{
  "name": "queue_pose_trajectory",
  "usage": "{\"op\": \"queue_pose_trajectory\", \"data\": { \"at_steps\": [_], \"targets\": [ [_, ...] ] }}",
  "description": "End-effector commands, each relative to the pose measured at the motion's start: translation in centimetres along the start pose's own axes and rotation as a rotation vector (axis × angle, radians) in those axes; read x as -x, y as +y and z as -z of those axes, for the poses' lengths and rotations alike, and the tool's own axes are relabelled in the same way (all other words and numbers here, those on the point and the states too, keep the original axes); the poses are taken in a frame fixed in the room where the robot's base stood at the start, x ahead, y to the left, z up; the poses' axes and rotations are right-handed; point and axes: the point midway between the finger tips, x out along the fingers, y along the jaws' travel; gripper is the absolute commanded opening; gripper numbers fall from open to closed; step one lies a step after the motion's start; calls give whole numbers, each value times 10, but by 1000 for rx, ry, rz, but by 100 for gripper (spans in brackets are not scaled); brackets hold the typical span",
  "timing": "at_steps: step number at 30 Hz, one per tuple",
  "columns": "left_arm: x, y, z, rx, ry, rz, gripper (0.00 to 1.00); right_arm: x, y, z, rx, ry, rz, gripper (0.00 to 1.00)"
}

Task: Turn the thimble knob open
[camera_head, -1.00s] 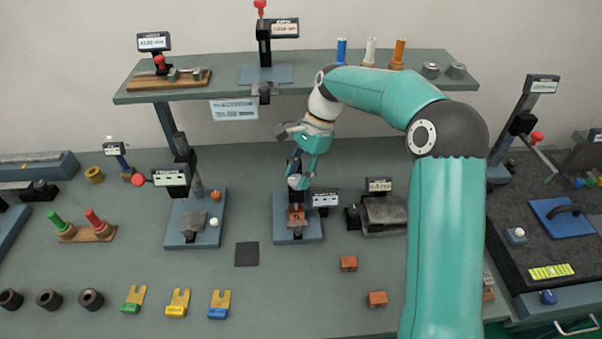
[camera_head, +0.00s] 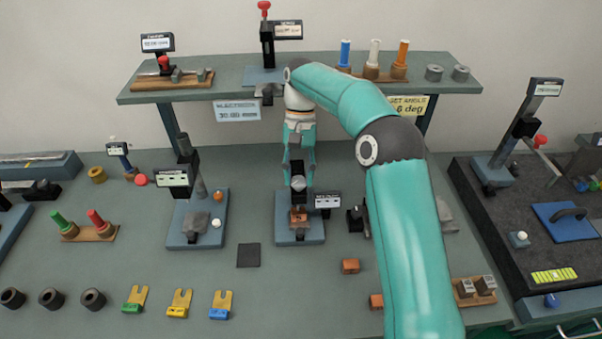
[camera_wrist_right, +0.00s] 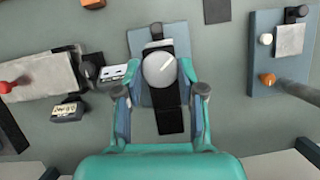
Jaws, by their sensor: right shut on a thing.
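The thimble knob (camera_wrist_right: 159,69) is a round silver disc with a light index line, on a black-bodied device. The device stands on a blue-grey base plate (camera_head: 310,235) in the middle of the bench, with a copper-coloured block (camera_head: 298,216) at its front. My right gripper (camera_head: 299,174) reaches down from behind it, with its fingers on either side of the knob. In the right wrist view the fingers (camera_wrist_right: 157,78) flank the knob and are shut on it; the exact contact is hard to see. My left gripper is not in view.
A small display (camera_head: 327,201) stands close right of the device. Another gauge stand (camera_head: 197,240) is to the left, with a dark square pad (camera_head: 248,255) between. A raised shelf (camera_head: 220,88) runs behind my wrist. Copper blocks (camera_head: 350,266) lie to the right.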

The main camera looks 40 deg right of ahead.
Motion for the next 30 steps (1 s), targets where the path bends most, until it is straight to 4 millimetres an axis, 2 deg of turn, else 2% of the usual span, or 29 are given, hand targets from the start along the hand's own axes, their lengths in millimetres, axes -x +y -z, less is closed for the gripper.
{"op": "queue_pose_trajectory", "data": {
  "at_steps": [1, 9, 23, 24, 28, 30],
  "targets": [
    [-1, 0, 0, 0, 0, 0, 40, -5, 0, -2, 28, -16, -20, 4],
    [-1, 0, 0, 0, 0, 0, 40, -6, -1, -2, 113, -19, -55, 4],
    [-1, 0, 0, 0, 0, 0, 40, -6, -1, -2, 128, -19, -62, 4],
    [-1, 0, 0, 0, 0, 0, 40, -6, -1, -2, 127, -19, -61, 40],
    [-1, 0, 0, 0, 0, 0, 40, -5, -1, -1, 127, -15, -59, 62],
    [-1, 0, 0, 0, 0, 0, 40, -4, -1, -1, 127, -12, -58, 64]
  ]
}}
